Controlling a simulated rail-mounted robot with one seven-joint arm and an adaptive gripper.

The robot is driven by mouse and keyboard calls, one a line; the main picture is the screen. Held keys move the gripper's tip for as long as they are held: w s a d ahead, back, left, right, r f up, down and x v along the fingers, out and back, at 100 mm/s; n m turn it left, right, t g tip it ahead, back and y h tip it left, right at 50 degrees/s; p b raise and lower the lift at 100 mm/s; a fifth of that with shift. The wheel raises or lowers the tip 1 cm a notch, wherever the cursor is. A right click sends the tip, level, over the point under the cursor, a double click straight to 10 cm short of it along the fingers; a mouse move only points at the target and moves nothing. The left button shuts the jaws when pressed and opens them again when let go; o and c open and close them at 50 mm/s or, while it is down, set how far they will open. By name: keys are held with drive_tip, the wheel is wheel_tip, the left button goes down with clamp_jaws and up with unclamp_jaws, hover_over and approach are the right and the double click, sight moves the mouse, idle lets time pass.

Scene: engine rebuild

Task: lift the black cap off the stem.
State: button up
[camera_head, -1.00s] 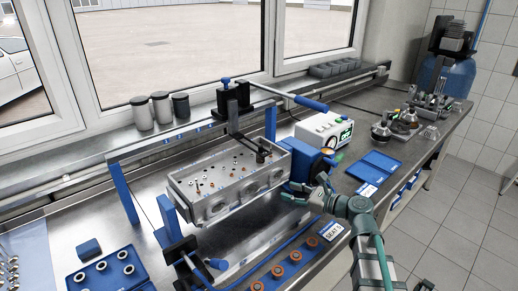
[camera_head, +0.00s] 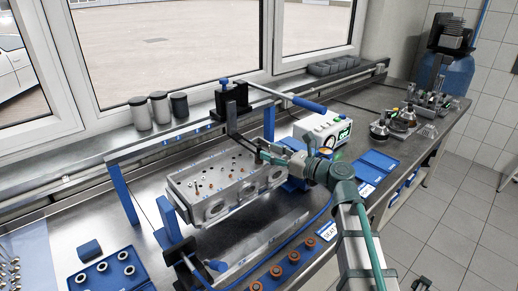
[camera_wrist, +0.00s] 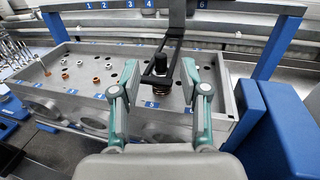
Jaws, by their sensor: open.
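The black cap (camera_wrist: 161,64) sits on top of a dark coiled spring (camera_wrist: 160,86) at the cylinder head (camera_wrist: 90,62), inside a black forked frame. The stem under it is hidden. In the wrist view my gripper (camera_wrist: 160,70) is open, with one teal finger on each side of the cap and a visible gap on both sides. In the head view my gripper (camera_head: 268,156) reaches from the right over the right end of the cylinder head, which also shows there (camera_head: 225,178); the cap cannot be made out there.
The black arm of the press (camera_wrist: 177,22) comes down just behind the cap. A blue post (camera_wrist: 278,45) and blue blocks (camera_wrist: 262,120) stand to the right. A blue tray of rings (camera_head: 105,270), a white meter (camera_head: 325,130) and orange-topped parts (camera_head: 293,257) lie around.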

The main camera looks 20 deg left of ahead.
sight(259, 147)
drive_tip(key=p+x, duration=0.1)
drive_tip(key=x, duration=0.3)
drive_tip(key=shift+w+a+r+p, duration=0.1)
drive_tip(key=shift+w+a+p, duration=0.1)
drive_tip(key=shift+a+p, duration=0.15)
drive_tip(key=shift+a, duration=0.25)
clamp_jaws()
